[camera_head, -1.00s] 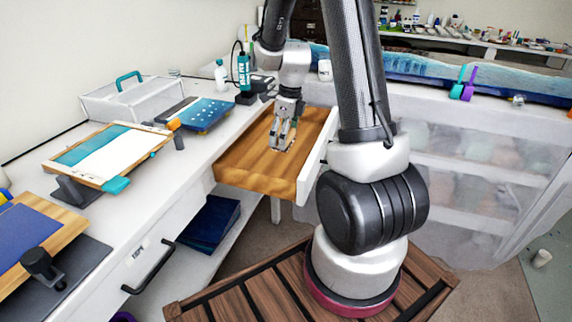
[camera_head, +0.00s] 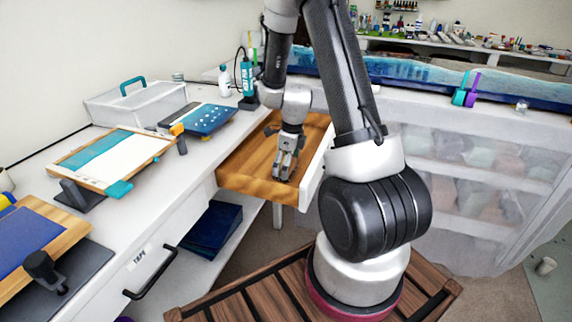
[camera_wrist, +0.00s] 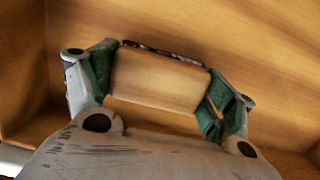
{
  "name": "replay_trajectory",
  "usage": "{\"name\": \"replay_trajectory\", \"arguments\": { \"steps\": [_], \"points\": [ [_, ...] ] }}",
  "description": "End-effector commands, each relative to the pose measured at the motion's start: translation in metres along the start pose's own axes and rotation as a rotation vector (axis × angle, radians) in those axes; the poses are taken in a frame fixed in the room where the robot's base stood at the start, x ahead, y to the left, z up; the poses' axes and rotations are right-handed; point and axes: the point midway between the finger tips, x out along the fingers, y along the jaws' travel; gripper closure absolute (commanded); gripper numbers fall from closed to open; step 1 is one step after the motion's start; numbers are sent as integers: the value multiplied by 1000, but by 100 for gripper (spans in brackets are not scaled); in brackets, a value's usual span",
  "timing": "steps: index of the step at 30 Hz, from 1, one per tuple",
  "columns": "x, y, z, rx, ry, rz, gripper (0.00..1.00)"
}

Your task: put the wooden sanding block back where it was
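The wooden sanding block (camera_wrist: 158,82) is a pale wooden piece with a dark, speckled far edge, in the wrist view. It sits between the green-padded fingers of my gripper (camera_wrist: 158,88), with both pads against its ends. In the head view my gripper (camera_head: 284,168) points down inside an open wooden drawer (camera_head: 246,183), near its right wall. The block cannot be made out clearly there. Whether its underside touches the drawer floor cannot be told.
The drawer's floor looks bare around my gripper. On the bench to the left are a screen-print frame (camera_head: 108,160), a blue panel (camera_head: 200,118), a clear bin (camera_head: 133,103) and a teal bottle (camera_head: 247,78). A translucent cabinet (camera_head: 480,170) stands at right.

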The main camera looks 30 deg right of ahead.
Motion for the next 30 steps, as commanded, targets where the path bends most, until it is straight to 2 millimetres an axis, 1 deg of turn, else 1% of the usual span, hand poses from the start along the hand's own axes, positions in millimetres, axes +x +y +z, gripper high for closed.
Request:
{"name": "replay_trajectory", "arguments": {
  "steps": [1, 2, 13, 16, 20, 27, 30],
  "points": [
    [0, 0, 0, 0, 0, 0, 5],
    [0, 0, 0, 0, 0, 0, 0],
    [-1, 0, 0, 0, 0, -1, 0],
    [-8, -1, 1, -1, -2, -3, 0],
    [-29, -1, 1, -1, -4, -5, 0],
    [-84, -1, 1, 1, -4, -5, 0],
    [-102, -1, 1, -1, -2, -4, 0]
  ]
}}
